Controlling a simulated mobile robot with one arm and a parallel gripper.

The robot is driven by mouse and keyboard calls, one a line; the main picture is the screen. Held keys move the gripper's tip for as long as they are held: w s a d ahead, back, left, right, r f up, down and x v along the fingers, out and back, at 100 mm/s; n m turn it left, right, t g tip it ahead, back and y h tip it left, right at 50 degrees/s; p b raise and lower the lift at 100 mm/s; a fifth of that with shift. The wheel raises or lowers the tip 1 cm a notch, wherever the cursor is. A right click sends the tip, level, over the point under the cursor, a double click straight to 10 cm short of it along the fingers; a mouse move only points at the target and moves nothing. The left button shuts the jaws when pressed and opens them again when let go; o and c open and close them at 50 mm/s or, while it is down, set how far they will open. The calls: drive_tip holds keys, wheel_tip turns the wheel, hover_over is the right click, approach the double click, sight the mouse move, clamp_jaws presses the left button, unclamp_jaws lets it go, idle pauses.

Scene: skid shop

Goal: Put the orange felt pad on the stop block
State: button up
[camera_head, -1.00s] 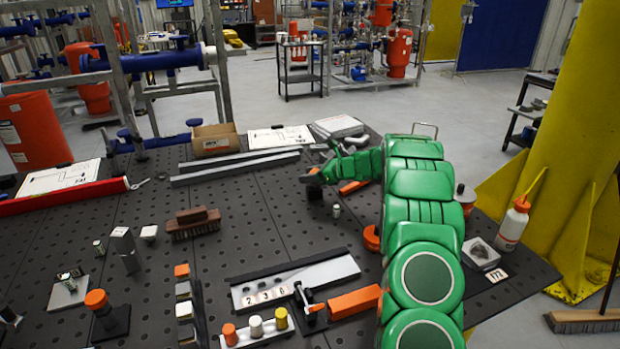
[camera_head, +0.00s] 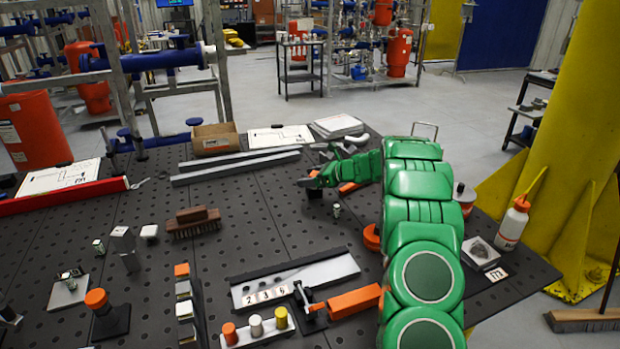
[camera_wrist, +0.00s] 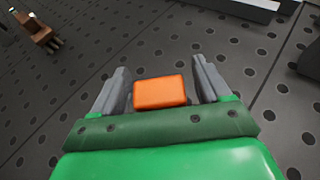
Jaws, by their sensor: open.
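My gripper (camera_head: 309,183) is open over the back middle of the table, low above the surface. In the wrist view its two grey fingers (camera_wrist: 160,92) stand on either side of the orange felt pad (camera_wrist: 160,91), with a gap at each side. The pad is a small rectangle with rounded edges, seen from above. What lies under it is hidden in that view. In the head view a small dark block (camera_head: 315,193) shows just below the gripper. It may be the stop block, but I cannot tell for sure.
A wooden brush (camera_head: 194,223) lies left of the gripper. A numbered steel plate (camera_head: 295,281) is in front. A row of small blocks (camera_head: 184,310), an orange-capped post (camera_head: 97,300) and a rack of coloured plugs (camera_head: 257,335) stand nearer. Long steel bars (camera_head: 235,167) lie behind. Bare table lies between brush and plate.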

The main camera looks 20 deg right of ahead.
drive_tip(key=v, duration=1.2)
drive_tip(key=s+a+r+n+g, duration=0.2)
drive_tip(key=s+a+r+n, duration=0.15)
drive_tip(key=a, duration=0.45)
drive_tip(key=s+a+r+n+g, duration=0.2)
drive_tip(key=s+a+n, duration=0.15)
drive_tip(key=a, duration=0.45)
drive_tip(key=s+a+r+n+g+h, duration=0.1)
drive_tip(key=s+a+r+n+g, duration=0.15)
drive_tip(key=s+a, duration=0.45)
drive_tip(key=s+a+r+n+g+h, duration=0.1)
drive_tip(key=s+a+n+g, duration=0.1)
drive_tip(key=s+a+n, duration=0.45)
drive_tip(key=s+a+n+g+h, duration=0.2)
drive_tip(key=s+n+h, duration=0.15)
drive_tip(key=s, duration=1.45)
drive_tip(key=s+d+n+h, duration=0.2)
drive_tip(key=s+n, duration=0.1)
drive_tip(key=s, duration=0.6)
drive_tip(key=s+d+f+n+h, duration=0.1)
drive_tip(key=s+n, duration=0.3)
drive_tip(key=s, duration=0.4)
drive_tip(key=shift+s+d+g+h, duration=0.4)
drive_tip(key=shift+d+g+h, duration=0.05)
drive_tip(key=shift+h, duration=0.1)
drive_tip(key=shift+n, duration=0.25)
